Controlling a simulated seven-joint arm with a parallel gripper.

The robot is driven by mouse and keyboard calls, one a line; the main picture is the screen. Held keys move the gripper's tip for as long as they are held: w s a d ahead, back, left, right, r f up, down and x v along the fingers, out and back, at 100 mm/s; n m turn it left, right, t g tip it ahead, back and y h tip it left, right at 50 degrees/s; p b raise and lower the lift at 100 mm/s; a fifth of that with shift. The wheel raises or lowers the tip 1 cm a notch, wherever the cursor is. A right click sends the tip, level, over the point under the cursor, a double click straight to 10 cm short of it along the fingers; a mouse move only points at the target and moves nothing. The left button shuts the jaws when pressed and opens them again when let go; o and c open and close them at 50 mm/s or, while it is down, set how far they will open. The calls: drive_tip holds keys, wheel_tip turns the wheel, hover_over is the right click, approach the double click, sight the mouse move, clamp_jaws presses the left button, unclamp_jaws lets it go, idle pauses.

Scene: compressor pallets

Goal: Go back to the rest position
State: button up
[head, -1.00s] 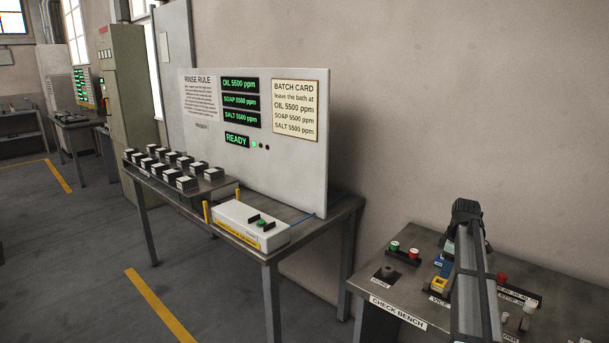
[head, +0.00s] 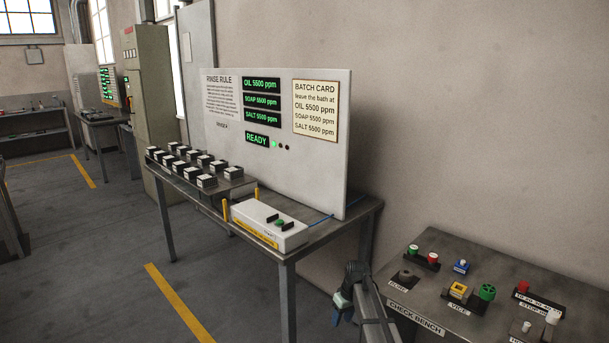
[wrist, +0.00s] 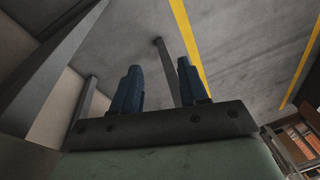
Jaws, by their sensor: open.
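My gripper (head: 342,312) shows at the lower middle of the head view, left of the check bench (head: 460,250) and in front of the table with the panel. Its dark blue fingers point down, and part of it is hidden by my arm. In the wrist view my gripper (wrist: 160,82) shows two blue fingers apart with nothing between them. Grey floor with a yellow line lies beyond the fingers.
The check bench carries a yellow block (head: 458,290), a green knob (head: 487,292), a blue block (head: 461,267) and red and green caps. The table holds a white box (head: 268,226), several small blocks and a panel (head: 344,140) reading READY. Floor left is open.

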drive_tip(key=s+d+f+m+g, duration=0.1)
drive_tip(key=s+f+m+g, duration=0.1)
drive_tip(key=s+f, duration=1.2)
drive_tip(key=s+d+f+m+g, duration=0.1)
drive_tip(key=s+f, duration=0.4)
drive_tip(key=s, duration=0.8)
drive_tip(key=s+d+f+m+g+h, duration=0.1)
drive_tip(key=s+f, duration=0.4)
drive_tip(key=s, duration=0.9)
drive_tip(key=s+d+f+m+g+h, duration=0.1)
drive_tip(key=s+f+g, duration=0.2)
drive_tip(key=s, duration=1.1)
drive_tip(key=shift+d+f+m, duration=0.15)
drive_tip(key=shift+f+m, duration=0.25)
drive_tip(key=shift+f, duration=0.55)
